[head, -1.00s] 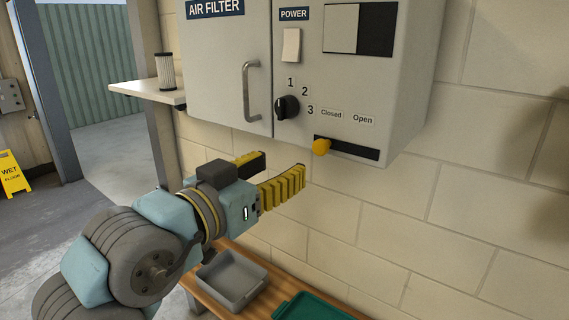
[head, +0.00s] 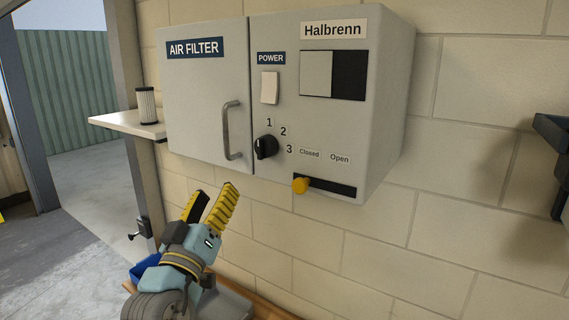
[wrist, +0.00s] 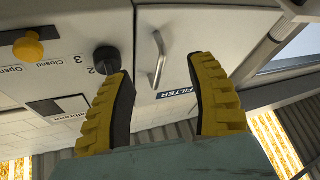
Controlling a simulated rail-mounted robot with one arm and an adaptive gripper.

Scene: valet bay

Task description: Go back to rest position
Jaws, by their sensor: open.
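My gripper (head: 213,205) is open and empty in the head view. It is below the grey wall cabinet (head: 210,75), apart from it, with its yellow-ridged fingers pointing up. In the wrist view my gripper (wrist: 165,100) shows two spread fingers with nothing between them. The cabinet's door handle (wrist: 160,60) and black knob (wrist: 107,60) appear beyond the fingers. The cabinet door is shut. The yellow slider knob (head: 300,186) sits at the left end of its slot, under the "Closed" label.
A white shelf (head: 120,122) with a filter (head: 147,105) stands left of the cabinet. A blue container (head: 146,268) is low behind my gripper, partly hidden. A dark bracket-like object (head: 553,150) is at the right edge. The wall right of my gripper is clear.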

